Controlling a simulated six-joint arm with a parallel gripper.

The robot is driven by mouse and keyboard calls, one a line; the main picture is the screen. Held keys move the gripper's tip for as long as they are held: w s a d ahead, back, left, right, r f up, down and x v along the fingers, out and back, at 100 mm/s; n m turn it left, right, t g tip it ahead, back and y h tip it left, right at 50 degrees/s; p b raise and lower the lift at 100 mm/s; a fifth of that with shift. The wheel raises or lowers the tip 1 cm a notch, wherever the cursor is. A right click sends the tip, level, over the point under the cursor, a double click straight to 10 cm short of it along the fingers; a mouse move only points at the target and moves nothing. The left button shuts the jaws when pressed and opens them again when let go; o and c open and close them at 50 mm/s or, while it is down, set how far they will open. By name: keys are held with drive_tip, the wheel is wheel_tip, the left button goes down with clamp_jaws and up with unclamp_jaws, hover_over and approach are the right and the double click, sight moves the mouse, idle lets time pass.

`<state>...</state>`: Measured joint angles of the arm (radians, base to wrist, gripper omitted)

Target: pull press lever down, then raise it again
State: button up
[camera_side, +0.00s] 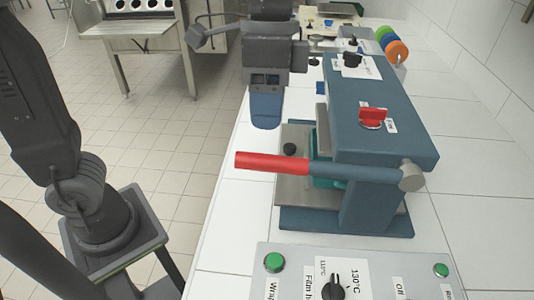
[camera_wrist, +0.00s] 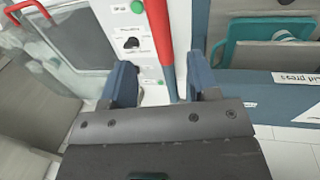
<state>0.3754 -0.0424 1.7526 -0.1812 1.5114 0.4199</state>
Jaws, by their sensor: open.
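The press lever has a red handle (camera_side: 272,161) and a blue arm (camera_side: 365,172) that pivots at the right end. In the side view it lies about level, the handle pointing left across the front of the blue press (camera_side: 375,110). My gripper (camera_side: 266,112) is behind the handle, fingers hanging down, apart from it. In the wrist view the red handle (camera_wrist: 161,40) runs down between the two blue fingers of my gripper (camera_wrist: 160,75). The fingers are spread, and nothing is gripped.
A grey control panel (camera_side: 350,262) with green buttons and a black knob stands in front of the press. A red switch (camera_side: 372,116) is on top of the press. Coloured discs (camera_side: 392,42) stand at the back right. The white counter's left edge is near my gripper.

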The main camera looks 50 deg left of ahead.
sight(267, 156)
drive_tip(key=f, duration=0.5)
drive_tip(key=s+d+f, duration=0.1)
drive_tip(key=f, duration=0.2)
drive_tip(key=shift+s+d+f, duration=0.1)
drive_tip(key=shift+f, duration=0.1)
drive_tip(key=shift+c, duration=0.5)
clamp_jaws()
